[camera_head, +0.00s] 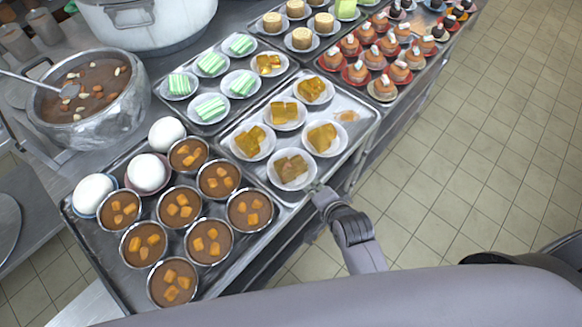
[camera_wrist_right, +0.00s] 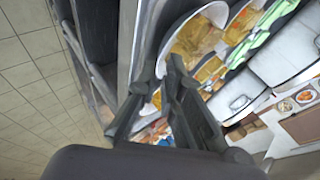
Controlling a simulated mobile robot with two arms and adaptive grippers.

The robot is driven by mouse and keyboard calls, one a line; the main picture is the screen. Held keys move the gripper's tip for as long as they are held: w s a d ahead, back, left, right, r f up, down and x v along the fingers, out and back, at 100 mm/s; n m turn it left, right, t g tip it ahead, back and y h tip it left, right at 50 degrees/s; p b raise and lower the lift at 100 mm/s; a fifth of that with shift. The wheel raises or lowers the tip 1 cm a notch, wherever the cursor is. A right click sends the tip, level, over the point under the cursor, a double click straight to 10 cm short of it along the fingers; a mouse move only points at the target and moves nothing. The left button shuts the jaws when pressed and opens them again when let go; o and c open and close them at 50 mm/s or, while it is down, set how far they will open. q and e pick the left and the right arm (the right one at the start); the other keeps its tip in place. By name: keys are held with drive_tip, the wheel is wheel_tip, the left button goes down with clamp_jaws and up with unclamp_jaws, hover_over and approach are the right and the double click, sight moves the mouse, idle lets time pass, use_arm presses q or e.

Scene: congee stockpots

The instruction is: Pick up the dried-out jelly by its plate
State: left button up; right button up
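The jelly on the nearest plate looks browner and duller than the others, so I take it as the dried-out jelly (camera_head: 291,167). Its white plate (camera_head: 304,183) lies on the metal tray, near the front edge. My right gripper (camera_head: 318,190) is at this plate's near right side, low over the tray edge. In the right wrist view, the gripper's fingers (camera_wrist_right: 161,64) have a gap between their tips, and a white plate (camera_wrist_right: 166,47) shows right at them. Whether they touch the rim is unclear. My left gripper is not in view.
Plates of golden jelly (camera_head: 322,138) stand close by on the same tray (camera_head: 362,122). Bowls of brown dessert (camera_head: 250,208) and white buns (camera_head: 94,192) crowd the tray to the left. A stockpot of congee (camera_head: 88,100) stands behind. Tiled floor (camera_head: 490,150) is clear at right.

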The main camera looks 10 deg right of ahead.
sight(312, 186)
drive_tip(key=p+x, duration=0.1)
drive_tip(key=x, duration=0.2)
drive_tip(key=shift+w, duration=0.25)
drive_tip(key=shift+w+f, duration=0.4)
drive_tip(key=shift+f, duration=0.1)
clamp_jaws()
drive_tip(key=shift+r, duration=0.1)
